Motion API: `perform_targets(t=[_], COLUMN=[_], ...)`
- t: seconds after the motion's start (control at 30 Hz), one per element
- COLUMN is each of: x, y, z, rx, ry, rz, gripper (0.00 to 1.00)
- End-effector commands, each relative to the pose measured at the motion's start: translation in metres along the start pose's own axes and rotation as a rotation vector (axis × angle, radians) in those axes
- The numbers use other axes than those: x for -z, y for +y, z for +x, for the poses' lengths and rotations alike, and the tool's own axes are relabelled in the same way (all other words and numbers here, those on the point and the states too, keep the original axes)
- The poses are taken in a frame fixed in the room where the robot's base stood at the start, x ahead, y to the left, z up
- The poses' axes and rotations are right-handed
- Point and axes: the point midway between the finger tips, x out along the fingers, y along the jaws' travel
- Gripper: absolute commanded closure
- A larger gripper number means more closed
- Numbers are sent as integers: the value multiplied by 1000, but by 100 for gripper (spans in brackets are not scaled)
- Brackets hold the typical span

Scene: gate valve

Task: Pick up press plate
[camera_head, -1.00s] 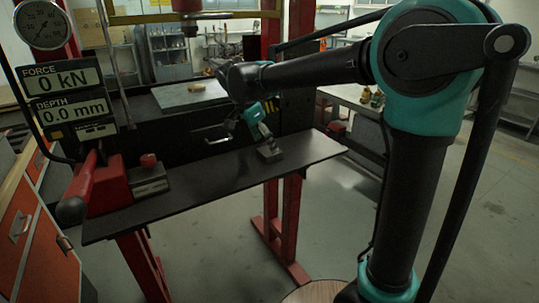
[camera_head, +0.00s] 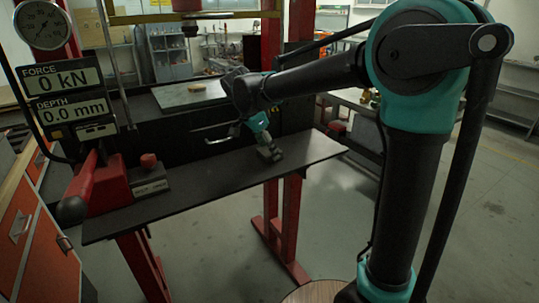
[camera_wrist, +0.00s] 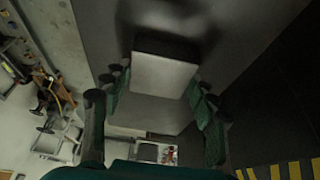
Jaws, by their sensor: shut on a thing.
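The press plate is a small grey block, in the head view (camera_head: 270,155) at the lower end of my gripper (camera_head: 264,142), over the right part of the dark shelf. In the wrist view the plate (camera_wrist: 165,76) shows a pale square face between the two green fingers of my gripper (camera_wrist: 160,92). The fingers are closed on its two sides. The plate looks slightly tilted in the head view. I cannot tell whether its underside touches the shelf or is just clear of it.
The dark shelf (camera_head: 215,178) runs across a red press frame (camera_head: 290,215). A red pump unit (camera_head: 103,188) stands at its left end, below a force and depth display (camera_head: 68,92). A pale plate (camera_head: 190,95) lies farther back. The middle of the shelf is clear.

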Motion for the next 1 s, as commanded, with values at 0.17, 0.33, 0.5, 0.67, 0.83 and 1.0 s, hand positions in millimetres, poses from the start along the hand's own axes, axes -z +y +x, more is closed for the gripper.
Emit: perform_targets(t=[0.17,0.33,0.5,0.67,0.83,1.0], x=[0,0,3,10,22,31], y=[0,0,0,0,0,0], z=[0,0,-6,-24,-52,-75], rx=[0,0,0,0,0,0], ry=[0,1,1,1,1,1], rz=[0,0,0,0,0,0], gripper=[100,100,100,100,100,100])
